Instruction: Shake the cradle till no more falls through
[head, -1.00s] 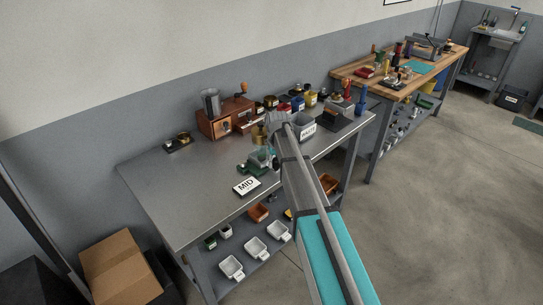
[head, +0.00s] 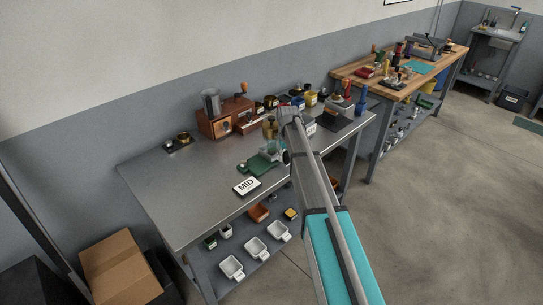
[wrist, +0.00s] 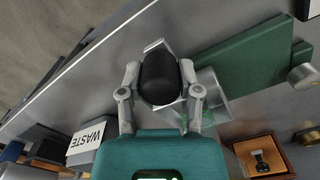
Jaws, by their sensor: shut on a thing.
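In the wrist view my gripper (wrist: 158,90) is shut on a black rounded handle (wrist: 158,72), with a finger on each side. Grey metal of the cradle (wrist: 212,92) shows beside the handle, partly hidden by the gripper. It lies next to a dark green base (wrist: 250,58), which also shows in the head view (head: 261,166). In the head view my gripper (head: 284,155) is at the right of the base, largely hidden by my arm. I cannot see whether anything is falling through.
The grey WASTE bin (wrist: 92,142) stands left of my gripper in the wrist view. A MID card (head: 246,186) lies before the base. A wooden cabinet (head: 222,121) and several jars stand behind.

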